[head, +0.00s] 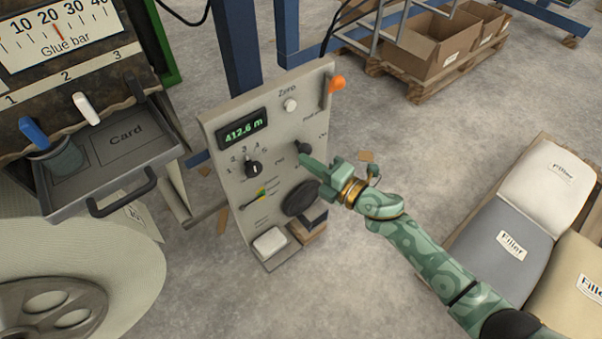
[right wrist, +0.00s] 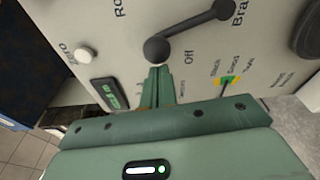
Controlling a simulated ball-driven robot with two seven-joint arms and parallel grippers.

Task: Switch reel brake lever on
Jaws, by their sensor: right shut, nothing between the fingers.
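The reel brake lever (right wrist: 190,32) is a dark bar with a round black knob on its end, mounted on the pale control panel. In the right wrist view its knob is near the word "Off", and the bar runs up and right to its pivot. In the head view its dark knob (head: 304,148) shows just above my fingertips. My right gripper (head: 306,160) is shut and empty. Its fingertips (right wrist: 157,72) are right at the knob, on its lower side; I cannot tell whether they touch it. My left gripper is not in view.
The panel (head: 222,125) also carries a green display (head: 243,132), a white Zero button (head: 290,105), an orange-handled lever (head: 336,85), a selector knob (head: 253,169) and a dark round part (head: 301,198). A grey tray (head: 125,150) stands left. Filler sacks (head: 512,240) lie right.

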